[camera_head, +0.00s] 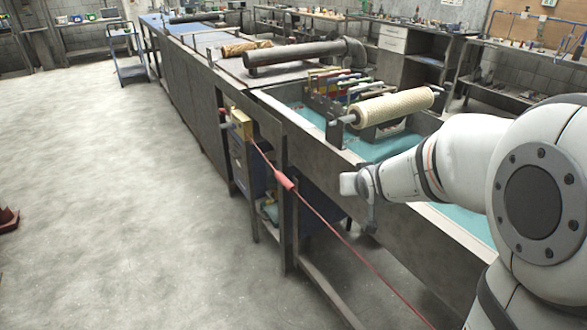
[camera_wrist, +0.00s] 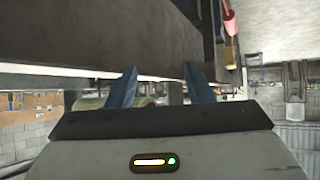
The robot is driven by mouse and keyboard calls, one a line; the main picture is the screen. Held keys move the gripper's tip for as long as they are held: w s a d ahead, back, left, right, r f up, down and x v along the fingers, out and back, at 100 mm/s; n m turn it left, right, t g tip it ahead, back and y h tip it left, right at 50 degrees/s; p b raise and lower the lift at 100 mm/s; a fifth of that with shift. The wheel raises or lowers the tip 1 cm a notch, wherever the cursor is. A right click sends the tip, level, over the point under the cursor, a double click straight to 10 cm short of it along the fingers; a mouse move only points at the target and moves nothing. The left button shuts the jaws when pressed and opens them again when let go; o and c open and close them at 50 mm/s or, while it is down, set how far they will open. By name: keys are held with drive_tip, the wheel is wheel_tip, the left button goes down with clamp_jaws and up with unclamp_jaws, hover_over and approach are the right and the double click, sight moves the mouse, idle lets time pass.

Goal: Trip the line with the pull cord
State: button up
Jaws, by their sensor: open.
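The pull cord (camera_head: 326,217) is a thin red line along the bench's front side, from a tan box (camera_head: 241,124) down to the lower right. A thicker red sleeve (camera_head: 285,181) sits on it. In the wrist view, a red sleeve-like piece (camera_wrist: 229,21) shows at the upper right, beyond the right finger. My gripper (camera_wrist: 160,75) is open, with nothing between its two blue-grey fingers. In the head view my gripper (camera_head: 370,222) is at the bench's front side, right of the sleeve and apart from it. Its fingers are hard to make out there.
The long bench (camera_head: 360,190) runs away to the back left. A roll of pale mesh (camera_head: 393,105) lies over its teal trough, and a dark tube (camera_head: 295,53) lies farther back. The floor (camera_head: 110,200) left of the bench is mostly clear. A blue trolley (camera_head: 128,58) stands far back.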

drive_tip(key=w+a+f+n+t+y+b, duration=0.2)
drive_tip(key=w+a+f+t+y+b, duration=0.15)
drive_tip(key=w+a+f+b, duration=0.45)
drive_tip(key=n+y+b, duration=0.1)
drive_tip(key=y+b, duration=0.1)
drive_tip(key=y, duration=0.4)
approach(288, 185)
drive_tip(key=shift+t, duration=0.45)
drive_tip(key=w, duration=0.1)
drive_tip(key=w+a+f, duration=0.1)
drive_tip(key=w, duration=0.1)
drive_tip(key=shift+w+a+f, duration=0.15)
drive_tip(key=shift+a+f, duration=0.15)
drive_tip(key=shift+f, duration=0.1)
drive_tip(key=b+x, duration=0.1)
drive_tip(key=x, duration=0.6)
drive_tip(key=shift+w+a, duration=0.2)
drive_tip(key=shift+w, duration=0.05)
clamp_jaws()
